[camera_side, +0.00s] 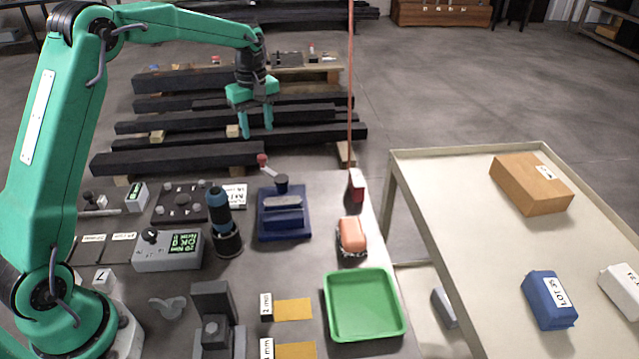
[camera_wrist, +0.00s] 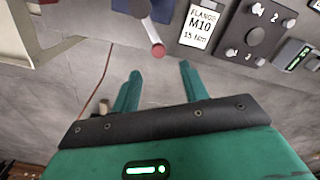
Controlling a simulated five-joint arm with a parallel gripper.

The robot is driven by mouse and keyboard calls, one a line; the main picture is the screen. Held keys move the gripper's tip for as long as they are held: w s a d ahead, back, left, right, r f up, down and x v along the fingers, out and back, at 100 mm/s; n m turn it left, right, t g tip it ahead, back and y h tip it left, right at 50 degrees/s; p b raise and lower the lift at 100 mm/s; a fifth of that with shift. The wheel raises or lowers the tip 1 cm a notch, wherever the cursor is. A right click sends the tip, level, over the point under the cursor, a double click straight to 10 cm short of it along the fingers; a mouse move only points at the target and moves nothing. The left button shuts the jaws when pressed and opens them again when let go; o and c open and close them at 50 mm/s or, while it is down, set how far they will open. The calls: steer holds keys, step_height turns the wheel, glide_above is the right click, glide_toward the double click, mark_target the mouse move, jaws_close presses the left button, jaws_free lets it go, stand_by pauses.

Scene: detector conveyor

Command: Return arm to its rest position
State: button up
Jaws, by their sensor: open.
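My gripper (camera_side: 257,133) is open and empty. In the side view it hangs in the air, fingers down, over the far side of the grey workbench, with stacked dark beams behind it. In the wrist view my gripper (camera_wrist: 158,85) shows two green fingers apart with only grey surface between them. A blue device (camera_side: 284,213) with a red-tipped lever stands on the bench below and to the right of the gripper. The red lever end (camera_wrist: 157,48) shows just beyond the fingers in the wrist view.
A green tray (camera_side: 398,332), a dark blue-topped tool (camera_side: 222,220) and a grey meter (camera_side: 168,250) stand on the bench. A red cord (camera_side: 350,90) hangs right of the gripper. A beige table (camera_side: 450,220) at right bears a cardboard box (camera_side: 530,184) and a blue block (camera_side: 548,300).

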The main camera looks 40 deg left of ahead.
stand_by(0.3)
steer(key=s+d+r+m+t, duration=0.1)
steer(key=s+d+r+m, duration=0.25)
steer(key=s+r, duration=0.3)
steer(key=s+d+r+m+t, duration=0.25)
steer(key=s+r+m, duration=0.2)
steer(key=s, duration=0.35)
steer(key=s+d+m+t, duration=0.1)
steer(key=s+d+m, duration=0.1)
steer(key=s, duration=0.6)
steer(key=s+d+f+m+t, duration=0.1)
steer(key=s+d+m, duration=0.1)
steer(key=s+m, duration=0.2)
steer(key=s, duration=0.3)
steer(key=shift+s+f, duration=0.3)
steer(key=shift+s, duration=0.1)
